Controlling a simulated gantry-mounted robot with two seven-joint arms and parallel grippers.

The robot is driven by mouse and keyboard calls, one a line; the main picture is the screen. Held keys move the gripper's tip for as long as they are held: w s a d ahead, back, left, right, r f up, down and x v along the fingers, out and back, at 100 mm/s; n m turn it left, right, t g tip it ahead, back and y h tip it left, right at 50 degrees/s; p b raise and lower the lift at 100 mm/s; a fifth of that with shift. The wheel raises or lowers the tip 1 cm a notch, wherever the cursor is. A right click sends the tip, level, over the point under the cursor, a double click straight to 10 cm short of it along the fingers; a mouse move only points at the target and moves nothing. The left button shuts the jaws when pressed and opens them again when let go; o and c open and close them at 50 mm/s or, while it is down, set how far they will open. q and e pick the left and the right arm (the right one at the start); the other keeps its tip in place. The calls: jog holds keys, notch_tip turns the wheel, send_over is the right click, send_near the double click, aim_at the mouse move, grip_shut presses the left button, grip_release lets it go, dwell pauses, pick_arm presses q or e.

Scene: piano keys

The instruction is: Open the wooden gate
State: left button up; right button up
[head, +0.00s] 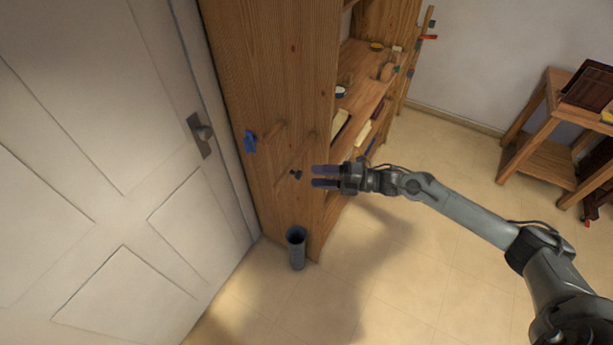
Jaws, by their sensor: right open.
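I cannot pick out a separate wooden gate. A white panelled door (95,130) with a dark lever handle (200,133) fills the left side and looks closed. Beside it stands a tall wooden shelf unit with a broad side panel (275,70). A small dark knob-like piece (296,174) shows on that panel. My right gripper (314,177) reaches in from the right, its two fingers apart and pointing left at the panel near the dark piece. Nothing is between its fingers. I cannot tell whether it touches the panel. My left gripper is out of view.
A blue item (250,142) hangs on the panel. A grey cylindrical bin (297,248) stands on the floor below. Shelves (363,75) holding several small things open to the right. A wooden table (545,110) stands at far right. The tiled floor (420,260) is otherwise clear.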

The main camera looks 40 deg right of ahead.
jog(key=v, duration=0.4)
jog(key=shift+s+d, duration=0.2)
